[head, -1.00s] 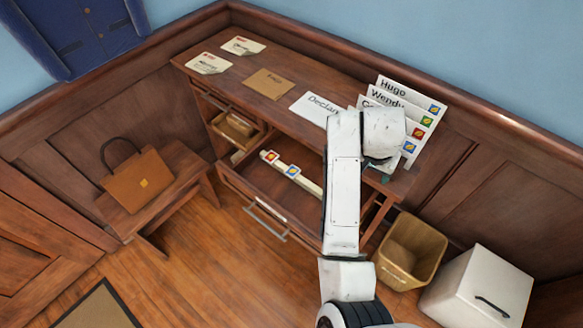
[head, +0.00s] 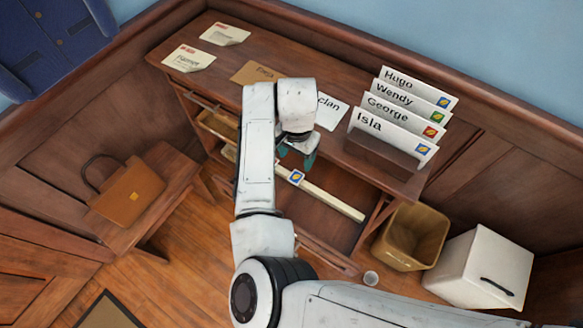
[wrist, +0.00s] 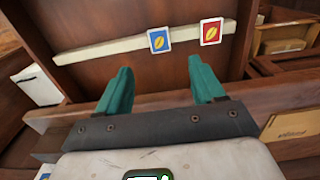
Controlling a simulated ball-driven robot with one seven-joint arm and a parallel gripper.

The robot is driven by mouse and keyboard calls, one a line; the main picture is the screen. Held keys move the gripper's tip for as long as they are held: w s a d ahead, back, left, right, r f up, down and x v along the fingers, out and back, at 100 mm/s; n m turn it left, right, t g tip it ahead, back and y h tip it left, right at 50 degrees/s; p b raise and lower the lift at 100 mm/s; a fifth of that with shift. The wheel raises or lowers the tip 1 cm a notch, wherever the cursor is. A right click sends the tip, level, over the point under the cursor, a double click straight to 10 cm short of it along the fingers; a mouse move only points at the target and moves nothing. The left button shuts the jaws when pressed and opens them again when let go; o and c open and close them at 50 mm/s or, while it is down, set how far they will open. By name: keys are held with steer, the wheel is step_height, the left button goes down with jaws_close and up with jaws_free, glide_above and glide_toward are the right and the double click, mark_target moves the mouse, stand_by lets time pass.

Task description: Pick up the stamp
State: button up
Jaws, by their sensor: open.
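In the head view a blue stamp (head: 297,177) with a yellow emblem sits at a pale strip (head: 335,201) across the open desk drawer (head: 325,219). The wrist view shows this blue stamp (wrist: 159,41) and a red stamp (wrist: 211,31) side by side at the strip. The red one is hidden behind my arm in the head view. My gripper (head: 297,158) is over the drawer area, close to the blue stamp in the picture. In the wrist view my gripper (wrist: 155,78) has its teal fingers spread and empty, with both stamps beyond the fingertips.
Stamped name envelopes (head: 395,121) stand in a wooden holder (head: 381,160) on the desk (head: 290,50). Papers and a brown envelope (head: 257,72) lie to their left. A waste bin (head: 412,237), white cabinet (head: 478,268) and small cup (head: 371,278) stand right. A bag (head: 127,193) rests on a bench.

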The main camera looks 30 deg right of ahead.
mark_target(296, 177)
step_height(296, 177, down, 10)
steer(key=shift+p, duration=0.45)
stand_by(0.4)
steer(key=c, duration=1.1)
